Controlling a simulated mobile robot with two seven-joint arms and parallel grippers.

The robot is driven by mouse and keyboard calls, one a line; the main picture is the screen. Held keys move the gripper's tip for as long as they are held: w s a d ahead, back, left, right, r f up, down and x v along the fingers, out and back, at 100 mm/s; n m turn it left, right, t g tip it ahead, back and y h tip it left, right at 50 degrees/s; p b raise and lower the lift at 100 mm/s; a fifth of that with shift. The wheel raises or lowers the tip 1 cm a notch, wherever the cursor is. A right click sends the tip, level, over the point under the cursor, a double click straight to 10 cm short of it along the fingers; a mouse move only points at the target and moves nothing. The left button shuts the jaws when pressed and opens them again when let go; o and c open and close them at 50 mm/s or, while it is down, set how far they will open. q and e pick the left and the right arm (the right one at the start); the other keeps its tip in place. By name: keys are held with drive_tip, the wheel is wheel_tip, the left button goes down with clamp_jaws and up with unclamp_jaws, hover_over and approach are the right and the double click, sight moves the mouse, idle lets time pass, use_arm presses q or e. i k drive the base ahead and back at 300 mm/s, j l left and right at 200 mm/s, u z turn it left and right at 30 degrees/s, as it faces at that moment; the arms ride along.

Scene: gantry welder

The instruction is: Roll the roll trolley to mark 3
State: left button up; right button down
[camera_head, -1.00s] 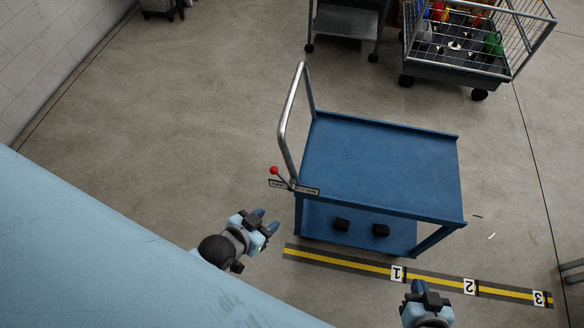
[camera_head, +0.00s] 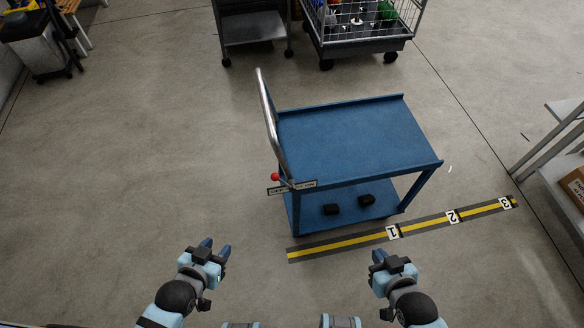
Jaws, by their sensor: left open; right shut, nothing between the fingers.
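The blue roll trolley (camera_head: 350,139) stands in the middle of the head view, with a chrome push handle (camera_head: 268,120) on its left end. A red-knobbed lever (camera_head: 275,177) sits by a label plate at the handle's base. Two small black blocks lie on its lower shelf (camera_head: 350,207). Mark 3 (camera_head: 506,203) is at the right end of a yellow and black floor strip, in front of and right of the trolley. My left gripper (camera_head: 217,251) is open, in front of the trolley and left of it. My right gripper (camera_head: 378,259) is shut and empty, just below the strip.
Mark 1 (camera_head: 393,232) and mark 2 (camera_head: 452,216) lie along the strip. A wire cart (camera_head: 365,40) and a grey cart (camera_head: 252,30) stand behind. A shelf (camera_head: 560,150) stands at the right edge. The floor left of the trolley is clear.

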sight(338, 153)
drive_tip(key=k+j, duration=0.1)
drive_tip(key=j, duration=0.3)
drive_tip(key=i+l, duration=0.25)
drive_tip(key=i, duration=0.25)
drive_tip(key=i+l+u, duration=0.1)
drive_tip(key=i+l, duration=0.2)
drive_tip(key=i, duration=0.15)
